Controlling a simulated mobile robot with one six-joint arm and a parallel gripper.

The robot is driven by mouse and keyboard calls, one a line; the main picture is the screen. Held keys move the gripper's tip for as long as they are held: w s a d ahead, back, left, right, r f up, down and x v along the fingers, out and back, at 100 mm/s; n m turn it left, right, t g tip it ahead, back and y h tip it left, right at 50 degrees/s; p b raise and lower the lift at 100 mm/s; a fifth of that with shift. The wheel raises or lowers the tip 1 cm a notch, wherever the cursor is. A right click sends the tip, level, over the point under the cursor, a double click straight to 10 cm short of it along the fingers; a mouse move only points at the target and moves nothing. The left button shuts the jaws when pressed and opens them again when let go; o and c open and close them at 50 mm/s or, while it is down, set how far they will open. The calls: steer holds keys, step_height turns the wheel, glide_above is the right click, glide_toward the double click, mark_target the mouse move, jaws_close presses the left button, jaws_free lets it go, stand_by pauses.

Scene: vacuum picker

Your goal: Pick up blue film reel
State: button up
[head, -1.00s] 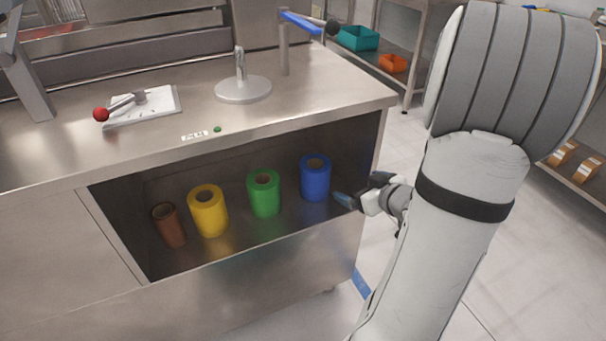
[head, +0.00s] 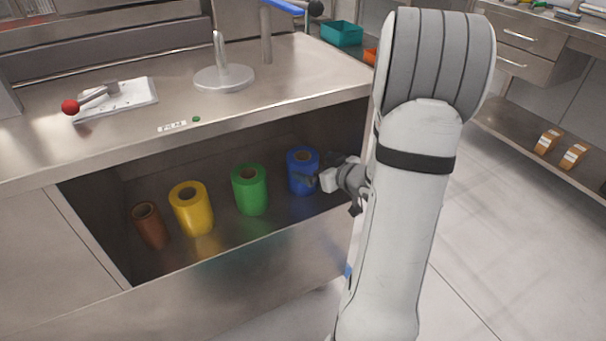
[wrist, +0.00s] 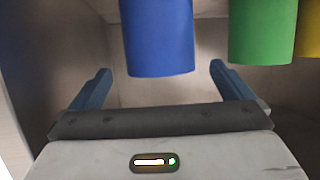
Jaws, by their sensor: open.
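The blue film reel (head: 301,172) stands upright at the right end of a row of reels on the open shelf under the steel counter. In the wrist view the blue reel (wrist: 158,38) is ahead of the jaws, between the lines of the two fingers. My gripper (head: 318,178) is at the right side of the blue reel, and its fingertips overlap the reel's edge in the head view. In the wrist view my gripper (wrist: 160,85) is open, with nothing held between its fingers. Whether a finger touches the reel cannot be told.
A green reel (head: 249,190) stands left of the blue one, then a yellow reel (head: 192,208) and a tilted brown reel (head: 150,226). The counter top (head: 290,75) overhangs the shelf. A shelf side wall shows at the left in the wrist view.

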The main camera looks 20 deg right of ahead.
mark_target(308, 162)
steer(key=shift+w+a, duration=0.15)
steer(key=shift+w, duration=0.5)
steer(key=b+x, duration=0.2)
steer(key=x, duration=0.2)
steer(key=shift+f, duration=0.1)
steer(key=shift+w+a, duration=0.15)
steer(key=shift+w, duration=0.4)
steer(key=shift+c, duration=0.4)
steer(key=c, duration=1.2)
